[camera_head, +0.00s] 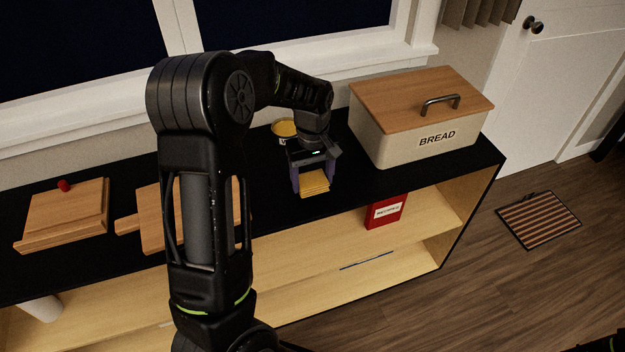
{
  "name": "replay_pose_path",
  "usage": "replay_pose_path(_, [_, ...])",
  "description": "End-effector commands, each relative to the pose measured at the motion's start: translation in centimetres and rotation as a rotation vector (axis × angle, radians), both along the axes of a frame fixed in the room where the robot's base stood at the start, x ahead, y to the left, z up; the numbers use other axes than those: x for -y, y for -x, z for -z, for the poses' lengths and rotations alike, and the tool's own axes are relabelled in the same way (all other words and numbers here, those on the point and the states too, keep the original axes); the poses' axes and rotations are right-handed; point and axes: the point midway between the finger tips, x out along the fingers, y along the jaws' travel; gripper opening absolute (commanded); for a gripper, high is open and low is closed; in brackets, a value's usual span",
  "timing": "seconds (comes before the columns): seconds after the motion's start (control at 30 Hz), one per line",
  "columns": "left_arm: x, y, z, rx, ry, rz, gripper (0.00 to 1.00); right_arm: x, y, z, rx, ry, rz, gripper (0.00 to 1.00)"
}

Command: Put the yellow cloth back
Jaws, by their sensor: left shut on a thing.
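The yellow cloth (314,184) is a small folded piece between the fingers of my left gripper (313,182). The gripper points down over the front part of the black counter top and is shut on the cloth. I cannot tell whether the cloth touches the counter. My left arm hides part of the counter to the left of it. My right gripper does not show.
A bread box (420,135) with a wooden lid stands right of the gripper. A yellow-topped tin (284,128) stands behind it. Wooden boards (65,215) lie at the left. A red box (385,211) stands on the shelf below. A striped mat (538,219) lies on the floor.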

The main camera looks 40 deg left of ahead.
Motion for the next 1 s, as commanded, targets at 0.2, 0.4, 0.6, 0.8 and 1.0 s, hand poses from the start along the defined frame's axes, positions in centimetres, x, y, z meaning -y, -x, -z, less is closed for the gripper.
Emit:
replay_pose_path(0.2, [0.04,-0.02,1.05,0.001,0.001,0.001,0.35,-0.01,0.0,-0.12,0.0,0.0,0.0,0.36])
replay_pose_path(0.4, [0.03,-0.01,1.21,0.001,0.001,0.001,0.35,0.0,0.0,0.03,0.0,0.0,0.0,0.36])
replay_pose_path(0.6, [0.03,0.0,1.34,0.001,0.001,0.001,0.77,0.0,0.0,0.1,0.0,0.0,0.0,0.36])
replay_pose_path(0.8, [0.03,0.0,1.33,0.001,0.001,0.0,0.89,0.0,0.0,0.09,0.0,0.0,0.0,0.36])
replay_pose_path(1.0, [0.03,0.0,1.25,0.001,0.001,0.0,0.89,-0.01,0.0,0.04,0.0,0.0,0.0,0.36])
